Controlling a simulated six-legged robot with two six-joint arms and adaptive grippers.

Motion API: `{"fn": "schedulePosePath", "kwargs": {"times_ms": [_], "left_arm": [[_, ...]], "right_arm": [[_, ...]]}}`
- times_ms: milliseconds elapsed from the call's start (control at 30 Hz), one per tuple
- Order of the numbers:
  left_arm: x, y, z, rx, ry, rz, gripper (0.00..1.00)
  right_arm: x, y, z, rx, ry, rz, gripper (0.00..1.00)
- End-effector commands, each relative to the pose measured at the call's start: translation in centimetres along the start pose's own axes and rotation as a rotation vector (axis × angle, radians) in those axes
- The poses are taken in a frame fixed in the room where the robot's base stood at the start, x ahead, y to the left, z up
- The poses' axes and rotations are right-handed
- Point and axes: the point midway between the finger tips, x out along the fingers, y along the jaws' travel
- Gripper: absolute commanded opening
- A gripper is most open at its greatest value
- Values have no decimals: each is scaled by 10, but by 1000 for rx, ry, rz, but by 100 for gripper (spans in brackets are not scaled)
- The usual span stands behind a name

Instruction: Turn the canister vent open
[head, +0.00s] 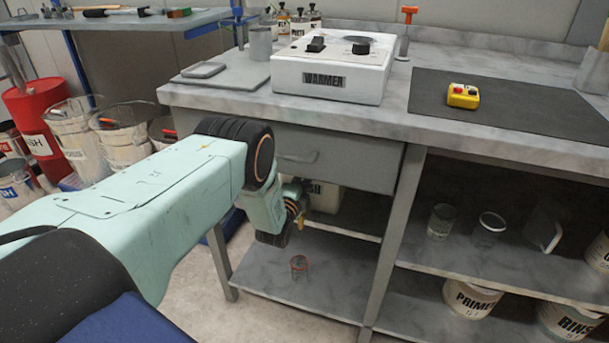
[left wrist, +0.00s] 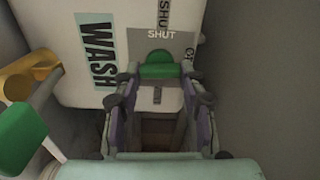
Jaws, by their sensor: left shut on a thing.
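The canister (left wrist: 80,25) is a white body with a WASH label in the left wrist view. A plate marked SHUT (left wrist: 161,35) is on it, with a green vent handle (left wrist: 158,57) just below that word. My left gripper (left wrist: 160,76) has its fingers on both sides of the green handle and is shut on it. In the head view the canister (head: 327,200) stands on the shelf under the drawer, partly hidden by my left arm. The left gripper (head: 297,207) is mostly hidden there behind its wrist. My right gripper is not in view.
A brass tap (left wrist: 17,80) with a green lever (left wrist: 24,138) is at the left of the wrist view. A small red-rimmed jar (head: 299,267) stands on the lower shelf. A bench leg (head: 390,235) is to the right.

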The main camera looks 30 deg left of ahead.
Motion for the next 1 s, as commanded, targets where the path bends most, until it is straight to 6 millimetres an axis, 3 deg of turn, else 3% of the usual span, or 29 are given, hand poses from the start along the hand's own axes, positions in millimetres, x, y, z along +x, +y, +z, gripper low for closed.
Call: {"fn": "schedulePosePath", "kwargs": {"times_ms": [767,800,1000], "left_arm": [[0,0,1,105,-2,-1,10],[0,0,1,105,-2,-1,42],[0,0,0,104,-1,-1,59]], "right_arm": [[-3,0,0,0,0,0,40],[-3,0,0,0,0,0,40],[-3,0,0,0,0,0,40]]}}
